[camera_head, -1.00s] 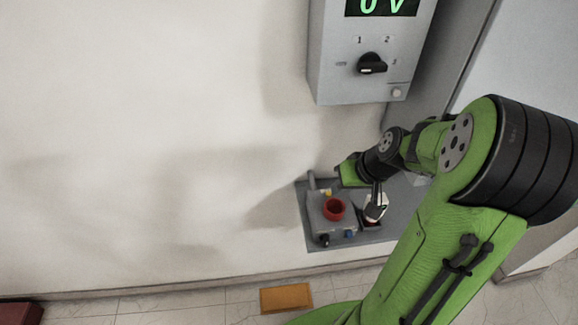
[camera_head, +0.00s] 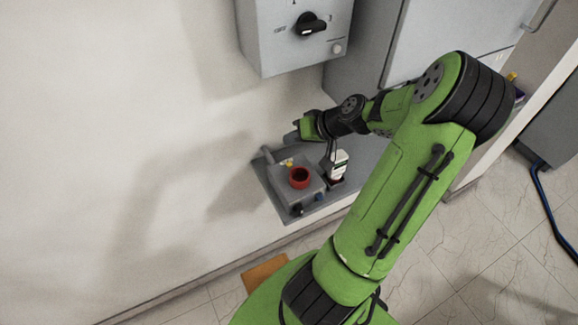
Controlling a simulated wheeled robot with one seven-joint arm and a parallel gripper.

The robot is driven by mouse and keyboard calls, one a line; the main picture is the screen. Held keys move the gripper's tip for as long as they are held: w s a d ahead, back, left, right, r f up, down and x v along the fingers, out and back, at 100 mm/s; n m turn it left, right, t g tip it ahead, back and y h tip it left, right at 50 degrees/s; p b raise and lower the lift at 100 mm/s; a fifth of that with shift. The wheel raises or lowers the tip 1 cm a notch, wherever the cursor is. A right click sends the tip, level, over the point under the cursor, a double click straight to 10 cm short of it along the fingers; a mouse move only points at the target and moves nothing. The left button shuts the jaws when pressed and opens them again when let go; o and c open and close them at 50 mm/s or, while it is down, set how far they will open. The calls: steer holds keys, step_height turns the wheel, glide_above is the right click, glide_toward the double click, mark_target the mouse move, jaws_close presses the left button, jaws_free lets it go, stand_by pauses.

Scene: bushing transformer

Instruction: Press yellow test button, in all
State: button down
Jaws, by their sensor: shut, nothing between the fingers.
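The yellow test button (camera_head: 288,163) is a small yellow spot near the back of a grey control box (camera_head: 311,190), beside a large red round button (camera_head: 299,178). The box is on a grey panel (camera_head: 262,180) low against the wall. My gripper (camera_head: 291,136) is above and behind the box in the picture, apart from the yellow button. Its fingers look small and grey, shut and empty, and their tips are hard to make out.
A grey cabinet with a black rotary knob (camera_head: 310,25) hangs on the wall above. A small white labelled item (camera_head: 338,165) stands right of the box. An orange-brown block (camera_head: 264,272) is on the tiled floor, partly behind my arm.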

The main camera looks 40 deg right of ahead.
step_height(320, 180, down, 7)
steer(key=b, duration=0.4)
steer(key=shift+r+b, duration=0.2)
steer(key=shift+b, duration=0.15)
stand_by(1.3)
steer(key=shift+f+b, duration=0.3)
steer(key=shift+f, duration=0.05)
steer(key=shift+f+b, duration=0.3)
steer(key=shift+f, duration=0.1)
stand_by(0.5)
steer(key=shift+r, duration=0.1)
steer(key=shift+r+p, duration=0.75)
step_height(320, 180, up, 5)
steer(key=p, duration=0.4)
